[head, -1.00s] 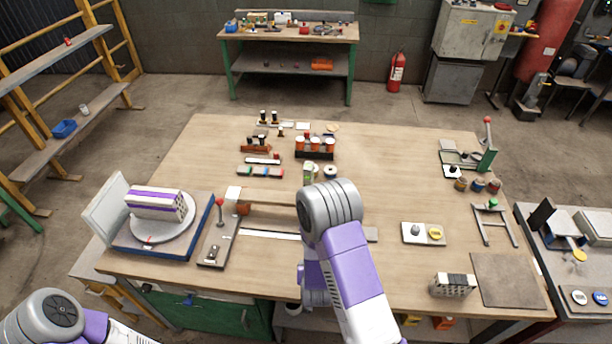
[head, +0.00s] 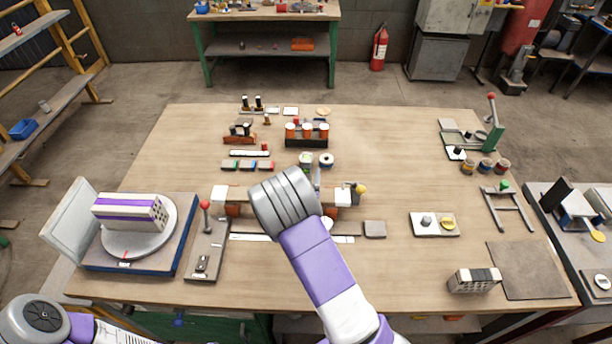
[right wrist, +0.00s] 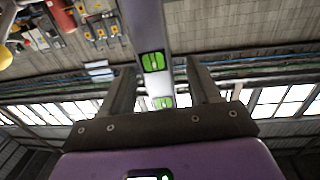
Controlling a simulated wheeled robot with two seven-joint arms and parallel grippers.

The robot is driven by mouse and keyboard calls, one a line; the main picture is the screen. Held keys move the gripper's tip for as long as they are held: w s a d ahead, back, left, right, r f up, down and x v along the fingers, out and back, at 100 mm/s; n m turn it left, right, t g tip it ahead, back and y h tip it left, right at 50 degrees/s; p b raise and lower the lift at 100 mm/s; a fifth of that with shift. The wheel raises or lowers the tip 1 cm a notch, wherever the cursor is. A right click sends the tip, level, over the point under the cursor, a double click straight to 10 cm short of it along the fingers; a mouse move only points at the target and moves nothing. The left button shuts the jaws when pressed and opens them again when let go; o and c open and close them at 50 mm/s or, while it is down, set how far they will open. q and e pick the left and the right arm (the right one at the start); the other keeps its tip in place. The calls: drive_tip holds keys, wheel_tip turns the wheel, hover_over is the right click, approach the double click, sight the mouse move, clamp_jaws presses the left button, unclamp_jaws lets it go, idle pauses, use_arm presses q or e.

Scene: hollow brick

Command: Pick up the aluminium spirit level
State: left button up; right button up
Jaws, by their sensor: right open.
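In the right wrist view the aluminium spirit level (right wrist: 149,25) is a grey bar with green vials. It runs from the top edge down between the fingers of my right gripper (right wrist: 158,72). The fingers are apart, one on each side, with a gap to the bar. I cannot tell there whether that bar is the level. My left arm shows at the lower left, its gripper out of view.
A striped block sits on a turntable (head: 140,236) at left, beside a lever fixture (head: 205,250). A yellow knob (head: 360,188) is close right of my wrist.

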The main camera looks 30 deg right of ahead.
drive_tip(key=shift+x, duration=0.9)
drive_tip(key=shift+c, duration=0.2)
clamp_jaws()
